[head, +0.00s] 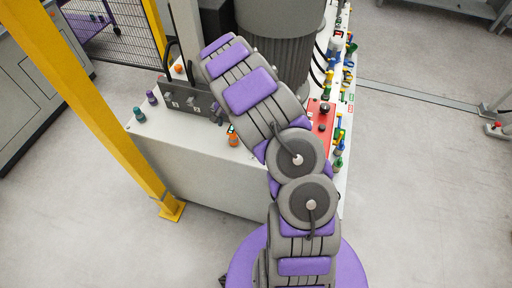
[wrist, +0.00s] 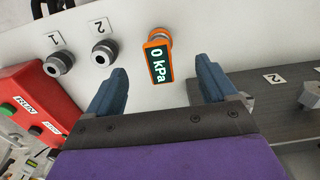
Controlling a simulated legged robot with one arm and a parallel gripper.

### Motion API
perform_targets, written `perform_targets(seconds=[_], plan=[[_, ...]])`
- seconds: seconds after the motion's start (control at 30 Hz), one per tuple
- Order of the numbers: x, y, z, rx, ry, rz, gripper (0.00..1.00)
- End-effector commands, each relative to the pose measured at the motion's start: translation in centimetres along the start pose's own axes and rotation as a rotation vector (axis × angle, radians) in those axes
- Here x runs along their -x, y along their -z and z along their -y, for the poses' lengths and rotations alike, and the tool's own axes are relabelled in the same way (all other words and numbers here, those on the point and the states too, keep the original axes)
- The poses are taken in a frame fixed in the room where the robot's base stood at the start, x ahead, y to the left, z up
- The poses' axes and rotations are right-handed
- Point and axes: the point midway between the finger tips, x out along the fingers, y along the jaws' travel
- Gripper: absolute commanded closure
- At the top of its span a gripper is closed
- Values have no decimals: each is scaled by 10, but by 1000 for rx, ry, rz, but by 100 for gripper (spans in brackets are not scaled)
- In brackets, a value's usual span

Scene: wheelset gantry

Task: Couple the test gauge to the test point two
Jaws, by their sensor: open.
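The test gauge (wrist: 159,62) is orange with a dark display reading 0 kPa. In the wrist view it sits at a round fitting on the white surface; in the head view it is the small orange item (head: 233,137) on the white cabinet top. My gripper (wrist: 160,74) is open, its blue fingers either side of the gauge in the picture; contact is not visible. Two round metal fittings, labelled 1 (wrist: 60,63) and 2 (wrist: 104,52), are left of the gauge. Another label 2 (wrist: 272,78) is on a dark block at right. The head view does not show my gripper.
A red panel (wrist: 32,105) marked RUN, with a green button, lies left of the fittings. The dark block (head: 190,101) stands on the cabinet, with a large grey cylinder (head: 280,45) behind. Valves line the right edge. A yellow post (head: 100,110) stands at left.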

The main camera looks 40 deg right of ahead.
Motion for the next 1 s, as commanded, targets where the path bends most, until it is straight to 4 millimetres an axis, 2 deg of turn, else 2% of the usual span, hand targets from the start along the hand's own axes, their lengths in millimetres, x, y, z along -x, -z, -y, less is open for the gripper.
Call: perform_targets(seconds=[0.1,0.4,1.0], plan=[[-18,0,-1,1,-2,0,15],[-52,0,0,0,0,1,15],[-57,0,0,1,0,-2,15]])
